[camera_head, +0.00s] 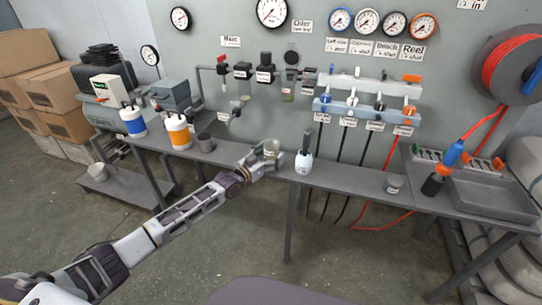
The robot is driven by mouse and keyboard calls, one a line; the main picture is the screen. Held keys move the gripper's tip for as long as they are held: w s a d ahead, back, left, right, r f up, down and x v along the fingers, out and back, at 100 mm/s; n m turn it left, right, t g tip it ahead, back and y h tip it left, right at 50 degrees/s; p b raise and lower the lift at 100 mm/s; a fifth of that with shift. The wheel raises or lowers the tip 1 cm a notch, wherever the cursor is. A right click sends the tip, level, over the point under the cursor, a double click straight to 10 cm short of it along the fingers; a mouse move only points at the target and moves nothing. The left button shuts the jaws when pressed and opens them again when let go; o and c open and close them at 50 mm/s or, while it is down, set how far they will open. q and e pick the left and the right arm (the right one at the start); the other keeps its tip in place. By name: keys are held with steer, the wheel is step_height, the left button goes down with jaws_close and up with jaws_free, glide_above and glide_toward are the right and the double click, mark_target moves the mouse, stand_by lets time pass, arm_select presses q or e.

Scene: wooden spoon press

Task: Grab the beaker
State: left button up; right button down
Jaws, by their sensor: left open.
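A small clear, greenish beaker (271,147) stands upright near the front edge of the grey bench (345,180), around the middle of the view. My left arm reaches in from the lower left. My left gripper (270,162) is open at the beaker, with its fingers close around or beside the beaker's lower part. I cannot tell whether they touch it. The gripper hides part of the beaker's base. My right gripper is not in view.
Hoses hang behind the bench.

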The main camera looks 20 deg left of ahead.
arm_select(q)
steer(key=shift+w+d, duration=0.1)
steer(key=shift+w, duration=0.1)
stand_by(0.4)
steer(key=c, duration=1.2)
steer(key=shift+o, duration=0.2)
steer(key=shift+r, duration=0.25)
steer(key=shift+c, duration=0.2)
